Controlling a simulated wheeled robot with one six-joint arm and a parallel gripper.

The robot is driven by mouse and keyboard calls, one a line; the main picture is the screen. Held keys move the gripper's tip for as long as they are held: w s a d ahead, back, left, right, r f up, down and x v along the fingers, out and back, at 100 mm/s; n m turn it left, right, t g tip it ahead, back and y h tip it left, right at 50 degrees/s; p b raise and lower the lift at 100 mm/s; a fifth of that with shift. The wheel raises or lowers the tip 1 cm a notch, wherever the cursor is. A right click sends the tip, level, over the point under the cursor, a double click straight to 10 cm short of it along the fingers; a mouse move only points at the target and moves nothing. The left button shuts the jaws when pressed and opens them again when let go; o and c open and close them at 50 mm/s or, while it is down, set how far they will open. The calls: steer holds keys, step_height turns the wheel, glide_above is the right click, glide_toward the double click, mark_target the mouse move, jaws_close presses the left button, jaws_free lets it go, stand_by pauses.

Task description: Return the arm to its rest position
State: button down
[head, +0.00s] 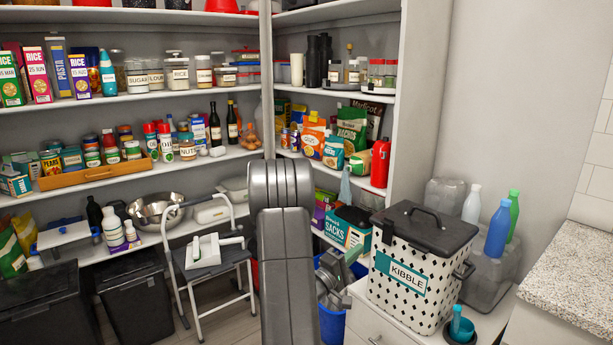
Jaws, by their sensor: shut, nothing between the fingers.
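My arm (283,240) rises in the middle of the head view, grey and bent over at its top. My gripper (350,262) shows partly to the right of the arm, above a blue bin and left of the kibble container. It is shut and empty. The arm's link hides part of it.
The kibble container (417,262), lid on, stands on a white cabinet (382,327) close to the right of my gripper. The blue bin (331,325) is below. A folding step stool (212,268) stands left, before stocked shelves (165,97).

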steer(key=v, duration=0.5)
steer(key=shift+s+a, duration=0.2)
steer(key=shift+a, duration=0.05)
